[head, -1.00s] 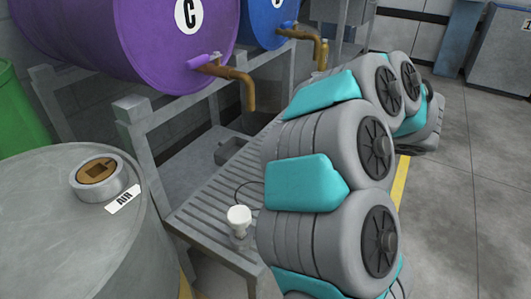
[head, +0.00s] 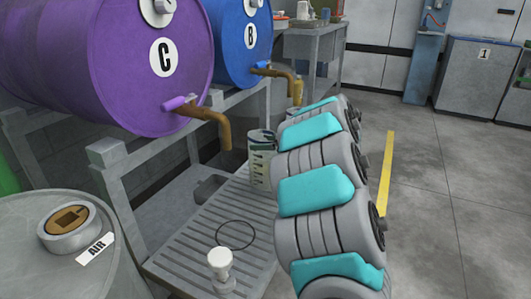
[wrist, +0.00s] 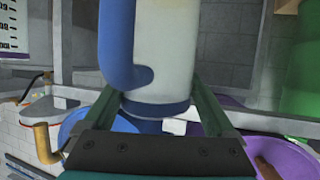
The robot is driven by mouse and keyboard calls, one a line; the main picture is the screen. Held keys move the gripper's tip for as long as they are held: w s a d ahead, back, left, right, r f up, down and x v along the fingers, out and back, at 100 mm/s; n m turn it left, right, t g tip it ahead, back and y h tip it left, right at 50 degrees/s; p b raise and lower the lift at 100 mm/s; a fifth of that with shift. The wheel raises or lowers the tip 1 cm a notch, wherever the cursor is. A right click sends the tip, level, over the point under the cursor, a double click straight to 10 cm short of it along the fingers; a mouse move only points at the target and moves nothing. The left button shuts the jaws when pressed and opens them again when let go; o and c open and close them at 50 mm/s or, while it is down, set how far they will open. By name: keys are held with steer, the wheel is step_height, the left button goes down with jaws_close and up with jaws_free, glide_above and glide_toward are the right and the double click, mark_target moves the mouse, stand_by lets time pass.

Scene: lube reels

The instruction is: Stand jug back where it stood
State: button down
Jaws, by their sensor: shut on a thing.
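The jug (wrist: 165,50) shows large and close in the wrist view. It has a pale body, a blue band at one end and a blue handle (wrist: 118,45) on its left side. My gripper (wrist: 158,102) is shut on it, with one dark green finger on each side of the banded end. The far end of the jug runs out of the picture. A thin black ring (head: 235,235) lies on the slatted grate (head: 190,245).
A white-capped post (head: 220,262) and the AIR drum (head: 45,265) are in front. Floor right is clear.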

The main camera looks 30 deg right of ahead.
mark_target(266, 152)
steer(key=shift+f+b, duration=0.35)
steer(key=shift+f, duration=1.4)
jaws_free()
steer(key=shift+f, duration=0.1)
steer(key=p+v, duration=0.1)
steer(key=v, duration=1.1)
